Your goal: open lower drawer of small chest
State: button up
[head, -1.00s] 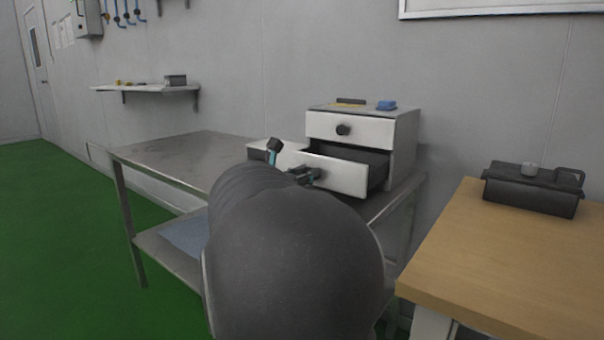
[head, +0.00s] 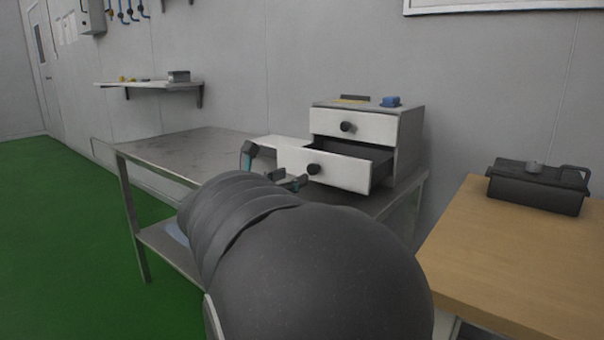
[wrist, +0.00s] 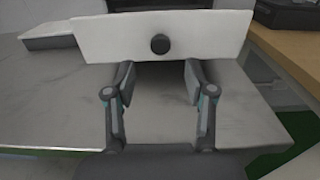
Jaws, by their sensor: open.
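The small chest (head: 409,143) stands on a metal bench against the wall. Its upper drawer (head: 372,125) is closed. Its lower drawer (head: 345,176) is pulled well out, with its dark inside showing. The lower drawer's front also shows in the wrist view (wrist: 215,32), with its round dark knob (wrist: 160,44) in the middle. My gripper (wrist: 158,72) is open and empty just in front of the drawer front, its fingertips apart on either side below the knob. In the head view my arm hides part of the gripper.
The metal bench (head: 185,152) has bare top to the left, with a white flat object (head: 280,142) beside the drawer. A blue item (head: 390,102) lies on the chest. A wooden table (head: 520,255) at right carries a black box (head: 538,188).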

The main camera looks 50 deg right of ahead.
jog(key=shift+s+a, duration=0.15)
jog(key=shift+a, duration=2)
jog(key=s+a+f+m+t+y+p, duration=0.1)
jog(key=s+a+f+m+y, duration=0.3)
jog(key=a+f+m+y, duration=0.15)
jog(key=s+a+f+m+t+y+p, duration=0.1)
jog(key=s+a+f+m+y+p, duration=0.1)
jog(key=s+a+f+m+y, duration=0.4)
jog(key=s+a+f+m+t+y+p, duration=0.1)
jog(key=a+m+y, duration=0.2)
jog(key=a, duration=0.7)
jog(key=s+a+f+m+t+y+p, duration=0.1)
jog(key=a+m+t+y, duration=0.1)
jog(key=a, duration=0.8)
jog(key=shift+f+m+y, duration=0.25)
jog(key=shift+m+y, duration=0.5)
jog(key=shift+m, duration=0.2)
